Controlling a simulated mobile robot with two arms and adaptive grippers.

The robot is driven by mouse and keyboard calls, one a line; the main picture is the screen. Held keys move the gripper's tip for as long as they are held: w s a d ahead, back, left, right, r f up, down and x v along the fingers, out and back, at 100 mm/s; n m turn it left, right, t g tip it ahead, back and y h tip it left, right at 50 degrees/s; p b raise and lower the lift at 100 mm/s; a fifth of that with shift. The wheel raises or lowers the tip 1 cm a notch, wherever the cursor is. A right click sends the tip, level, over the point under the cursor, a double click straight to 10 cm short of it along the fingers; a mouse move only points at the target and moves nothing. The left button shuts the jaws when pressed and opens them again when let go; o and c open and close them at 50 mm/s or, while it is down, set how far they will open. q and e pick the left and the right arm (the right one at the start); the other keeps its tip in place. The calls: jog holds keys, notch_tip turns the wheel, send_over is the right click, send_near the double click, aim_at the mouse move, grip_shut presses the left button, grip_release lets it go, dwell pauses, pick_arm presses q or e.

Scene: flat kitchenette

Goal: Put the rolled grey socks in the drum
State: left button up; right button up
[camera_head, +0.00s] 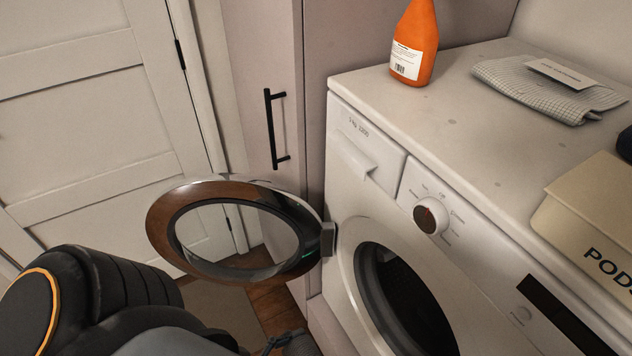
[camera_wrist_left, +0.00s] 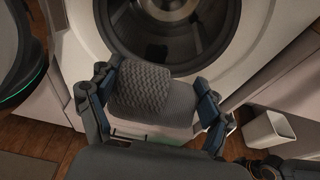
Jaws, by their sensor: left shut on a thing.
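The rolled grey socks (camera_wrist_left: 155,92) are in my left gripper (camera_wrist_left: 152,105) in the left wrist view, held between its two fingers. They are in front of the drum opening, near its lower rim, and outside it. The drum (camera_wrist_left: 175,28) is dark and its inside looks empty where it shows. In the head view the drum opening (camera_head: 402,300) is partly cut off by the lower edge. The round door (camera_head: 165,222) stands open to the left. In the head view only a small part of my left gripper shows at the bottom edge. My right gripper is not in view.
On the washer top (camera_head: 440,100) are an orange bottle (camera_head: 415,45), a folded checked cloth (camera_head: 540,85) with a card, and a pods box (camera_head: 590,225). A white bin (camera_wrist_left: 271,128) stands on the floor to the right in the wrist view.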

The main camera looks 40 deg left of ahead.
pick_arm(q)
jog(key=shift+w+a+f, duration=0.1)
jog(key=shift+f, duration=0.1)
jog(key=shift+w+b, duration=0.1)
jog(key=shift+b, duration=0.35)
jog(key=b+x, duration=0.2)
jog(key=b, duration=0.2)
jog(key=shift+d+f+b, duration=0.1)
jog(key=shift+d+b, duration=0.15)
jog(key=shift+b, duration=0.1)
jog(key=r+p+x, duration=0.2)
jog(key=p+x, duration=0.1)
jog(key=x, duration=1.6)
jog(key=w+r+p+x, duration=0.1)
jog(key=r+p+x, duration=0.1)
jog(key=x, duration=1.7)
jog(key=shift+w+d+p, duration=0.3)
jog(key=shift+w+p, duration=0.05)
jog(key=shift+p, duration=0.05)
